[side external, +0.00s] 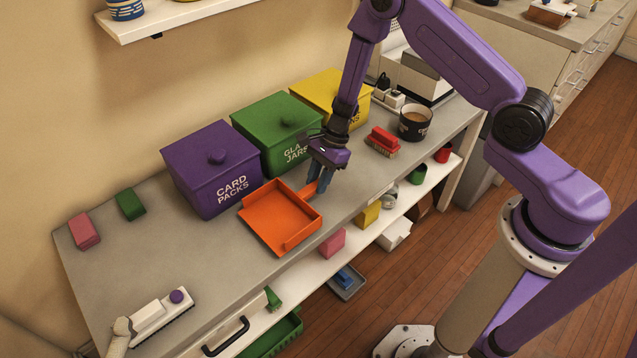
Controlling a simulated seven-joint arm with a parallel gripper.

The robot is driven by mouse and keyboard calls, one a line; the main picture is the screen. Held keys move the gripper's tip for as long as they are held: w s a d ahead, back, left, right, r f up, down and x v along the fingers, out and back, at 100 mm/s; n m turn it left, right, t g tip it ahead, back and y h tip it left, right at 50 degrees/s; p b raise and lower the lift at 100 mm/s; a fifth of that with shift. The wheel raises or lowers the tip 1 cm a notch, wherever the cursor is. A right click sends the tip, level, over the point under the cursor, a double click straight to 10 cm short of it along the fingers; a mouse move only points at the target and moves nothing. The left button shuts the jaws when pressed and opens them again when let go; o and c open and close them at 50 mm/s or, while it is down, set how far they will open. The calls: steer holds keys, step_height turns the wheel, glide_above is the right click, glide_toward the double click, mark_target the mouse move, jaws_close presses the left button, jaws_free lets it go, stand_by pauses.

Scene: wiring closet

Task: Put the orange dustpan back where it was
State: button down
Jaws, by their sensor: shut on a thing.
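The orange dustpan (278,217) is on or just above the grey worktop, in front of the purple and green bins; I cannot tell whether it touches the surface. Its open tray faces up and its handle points to the upper right. My gripper (319,183) points down and is shut on the dustpan's handle. The fingers hide part of the handle.
A purple bin (211,168), a green bin (279,132) and a yellow bin (331,97) stand along the wall. A white brush (160,316) is front left.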

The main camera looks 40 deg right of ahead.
steer(key=shift+f, duration=0.75)
steer(key=c, duration=0.9)
jaws_free()
steer(key=shift+f, duration=0.1)
